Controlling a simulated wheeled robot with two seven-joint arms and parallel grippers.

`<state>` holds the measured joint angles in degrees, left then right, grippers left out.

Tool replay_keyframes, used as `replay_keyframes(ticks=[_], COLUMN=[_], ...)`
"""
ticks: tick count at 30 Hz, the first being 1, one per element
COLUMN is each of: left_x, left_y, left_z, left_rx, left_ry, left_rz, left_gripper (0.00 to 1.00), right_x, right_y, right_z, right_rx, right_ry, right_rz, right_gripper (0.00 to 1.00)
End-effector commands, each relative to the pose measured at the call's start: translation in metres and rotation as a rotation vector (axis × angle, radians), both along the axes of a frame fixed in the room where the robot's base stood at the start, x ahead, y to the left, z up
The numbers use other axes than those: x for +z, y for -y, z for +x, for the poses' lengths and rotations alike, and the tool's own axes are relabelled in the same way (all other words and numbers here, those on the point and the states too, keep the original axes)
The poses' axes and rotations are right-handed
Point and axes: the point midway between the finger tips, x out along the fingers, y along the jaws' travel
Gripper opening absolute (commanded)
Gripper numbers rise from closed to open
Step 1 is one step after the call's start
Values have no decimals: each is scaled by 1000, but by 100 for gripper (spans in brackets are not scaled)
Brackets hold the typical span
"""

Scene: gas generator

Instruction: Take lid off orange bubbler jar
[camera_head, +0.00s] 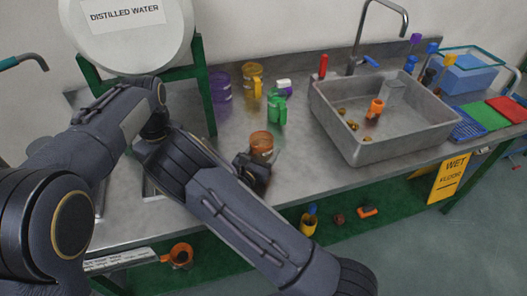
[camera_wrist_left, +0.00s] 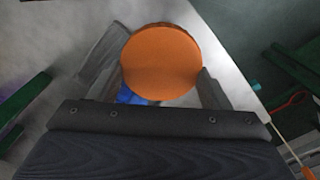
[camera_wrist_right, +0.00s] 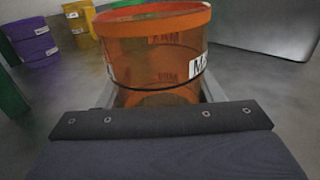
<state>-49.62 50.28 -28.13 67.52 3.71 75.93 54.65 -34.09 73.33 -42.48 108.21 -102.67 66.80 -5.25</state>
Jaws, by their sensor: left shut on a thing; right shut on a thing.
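The orange bubbler jar (camera_head: 262,148) stands on the steel counter. It is see-through with a white label, and also fills the middle of the right wrist view (camera_wrist_right: 158,65). My right gripper (camera_head: 252,170) is shut on its sides, with its fingers partly hidden behind the jar in the right wrist view. In the left wrist view, a round, flat orange lid (camera_wrist_left: 161,62) is held between the fingers of my left gripper (camera_wrist_left: 160,80). No left finger shows at the jar. My left gripper is not visible in the head view. The jar's inside is hard to make out.
A green jar (camera_head: 277,108), a yellow jar (camera_head: 252,78) and a purple jar (camera_head: 220,87) stand behind the orange jar. A sink (camera_head: 340,132) holds small items to the right. A distilled water tank (camera_head: 128,45) stands at back left. Counter between jar and sink is clear.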

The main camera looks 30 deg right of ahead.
Motion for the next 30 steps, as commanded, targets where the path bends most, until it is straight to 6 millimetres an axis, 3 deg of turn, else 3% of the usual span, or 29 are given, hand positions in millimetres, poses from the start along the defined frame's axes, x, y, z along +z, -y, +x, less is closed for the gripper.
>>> replay_keyframes(ticks=[11, 12, 16, 27, 30], left_x=[-4, -3, -3, 3, -2], left_y=[0, 0, 0, 0, 0], left_z=[0, 0, 0, 0, 0], left_rx=[0, 0, 0, 0, 0], left_ry=[0, 0, 0, 0, 0], left_rz=[0, 0, 0, 0, 0], left_gripper=[44, 44, 44, 44, 44], right_x=[-5, -5, -4, 3, -1], right_y=[0, 0, 0, 0, -12], right_z=[0, 0, 0, 0, -6], right_rx=[0, 0, 0, 0, 3], right_ry=[1, 0, 0, 1, 0], right_rz=[0, 0, 0, 1, 2], right_gripper=[0, 63, 80, 82, 82])
